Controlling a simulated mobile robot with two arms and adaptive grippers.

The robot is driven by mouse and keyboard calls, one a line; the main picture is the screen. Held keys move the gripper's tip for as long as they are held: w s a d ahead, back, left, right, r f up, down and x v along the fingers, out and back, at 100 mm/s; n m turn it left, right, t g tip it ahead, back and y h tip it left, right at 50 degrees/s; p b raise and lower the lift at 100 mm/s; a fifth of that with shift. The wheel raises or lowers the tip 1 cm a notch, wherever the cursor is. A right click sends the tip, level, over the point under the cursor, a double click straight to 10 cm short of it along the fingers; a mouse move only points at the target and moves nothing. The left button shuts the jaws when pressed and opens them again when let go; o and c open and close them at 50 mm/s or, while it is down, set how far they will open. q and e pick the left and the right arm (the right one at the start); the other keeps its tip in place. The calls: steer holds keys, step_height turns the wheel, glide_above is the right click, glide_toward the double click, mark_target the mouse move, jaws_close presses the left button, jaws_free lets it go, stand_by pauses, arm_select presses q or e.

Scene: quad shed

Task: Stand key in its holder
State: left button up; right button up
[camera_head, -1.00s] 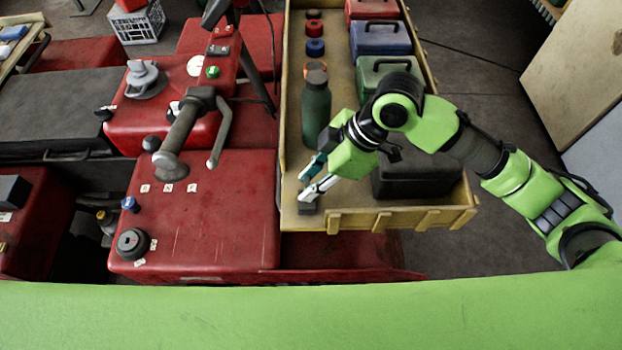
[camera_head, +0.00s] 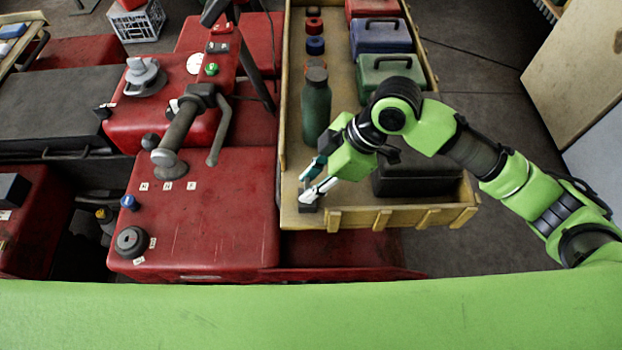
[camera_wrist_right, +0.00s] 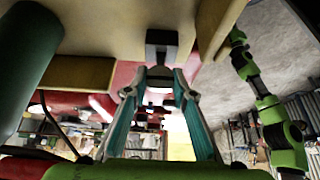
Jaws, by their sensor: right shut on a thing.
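The right gripper (camera_head: 308,188) is at the near left corner of the wooden tray. Its fingers are closed on a small dark thing (camera_wrist_right: 159,72), seen in the right wrist view and taken to be the key; its shape is mostly hidden between the fingertips. A small dark grey block (camera_head: 308,208), which looks like the key holder, sits on the tray floor just beneath the fingertips. It also shows in the right wrist view (camera_wrist_right: 161,38), straight beyond the fingertips. I cannot tell whether the key touches it or is inside it. My left gripper is not in view.
The wooden tray (camera_head: 404,217) has a raised rim close to the gripper. A green bottle (camera_head: 316,108) stands behind the gripper, and a black case (camera_head: 415,180) lies to its right. Toolboxes (camera_head: 380,37) stand farther back. Red quad bodywork (camera_head: 215,220) is at left.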

steer(key=shift+f+b, duration=0.3)
steer(key=shift+f, duration=0.75)
steer(key=o, duration=1)
